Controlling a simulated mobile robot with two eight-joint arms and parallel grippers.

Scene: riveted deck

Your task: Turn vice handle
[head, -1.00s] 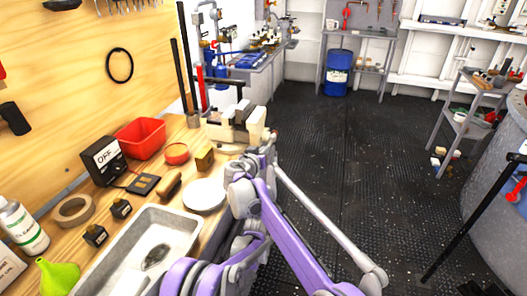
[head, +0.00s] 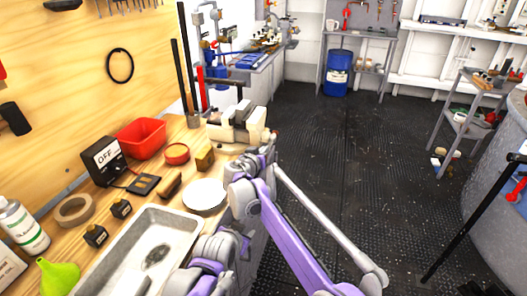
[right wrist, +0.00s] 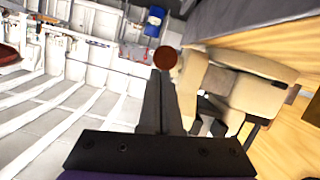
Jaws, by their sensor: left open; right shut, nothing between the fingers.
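The beige vice (head: 237,122) stands at the far right corner of the wooden bench. It also shows large in the right wrist view (right wrist: 245,88). My right gripper (head: 267,146) is beside the vice's right side, its fingers shut and empty. In the right wrist view its fingertips (right wrist: 163,80) point at a round reddish-brown knob (right wrist: 166,58), which looks like an end of the handle; I cannot tell whether they touch. The rest of the handle is hidden. My left gripper (head: 208,268) is low by the bench's front edge, open; its fingers are hard to make out.
Dark rods (head: 186,65) stand behind the vice. The black floor to the right is largely clear.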

